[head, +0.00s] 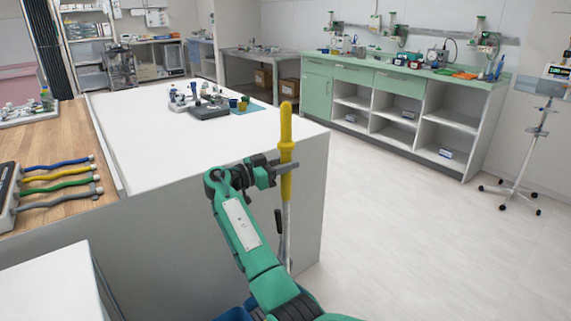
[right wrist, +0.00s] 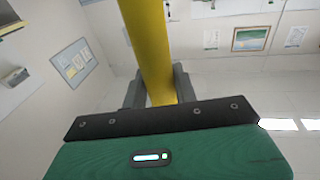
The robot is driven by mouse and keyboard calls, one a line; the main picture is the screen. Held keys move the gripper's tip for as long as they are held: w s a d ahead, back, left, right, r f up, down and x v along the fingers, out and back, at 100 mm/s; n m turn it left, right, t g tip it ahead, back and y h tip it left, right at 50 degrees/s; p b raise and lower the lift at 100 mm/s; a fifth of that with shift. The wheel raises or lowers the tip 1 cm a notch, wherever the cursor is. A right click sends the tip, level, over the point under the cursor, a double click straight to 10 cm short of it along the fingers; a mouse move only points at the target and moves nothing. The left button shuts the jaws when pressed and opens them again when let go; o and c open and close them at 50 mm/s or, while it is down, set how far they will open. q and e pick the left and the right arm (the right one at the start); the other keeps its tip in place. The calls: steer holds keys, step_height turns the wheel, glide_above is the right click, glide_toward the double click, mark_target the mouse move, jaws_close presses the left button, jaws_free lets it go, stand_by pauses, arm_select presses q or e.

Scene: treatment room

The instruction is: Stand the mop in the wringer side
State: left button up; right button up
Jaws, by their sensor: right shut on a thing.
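The mop stands nearly upright in the head view, with a yellow grip (head: 286,130) above a thin grey shaft (head: 286,235). My right gripper (head: 283,168) is shut on the yellow grip, below its top end. The right wrist view shows the yellow handle (right wrist: 150,45) between the two dark fingers (right wrist: 158,92). The mop's lower end and head are hidden behind my right arm and below the picture. A blue piece (head: 235,314), perhaps the bucket, shows at the bottom edge beside my arm. The wringer cannot be made out. My left gripper is out of view.
A large white-topped counter (head: 150,140) stands left of and behind the mop. A wooden top (head: 60,215) with several coloured-handled tools is at left. Green cabinets (head: 385,85) line the back wall. A wheeled stand (head: 525,155) is at right. The floor (head: 420,240) between is clear.

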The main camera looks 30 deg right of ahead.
steer(key=o, duration=1.1)
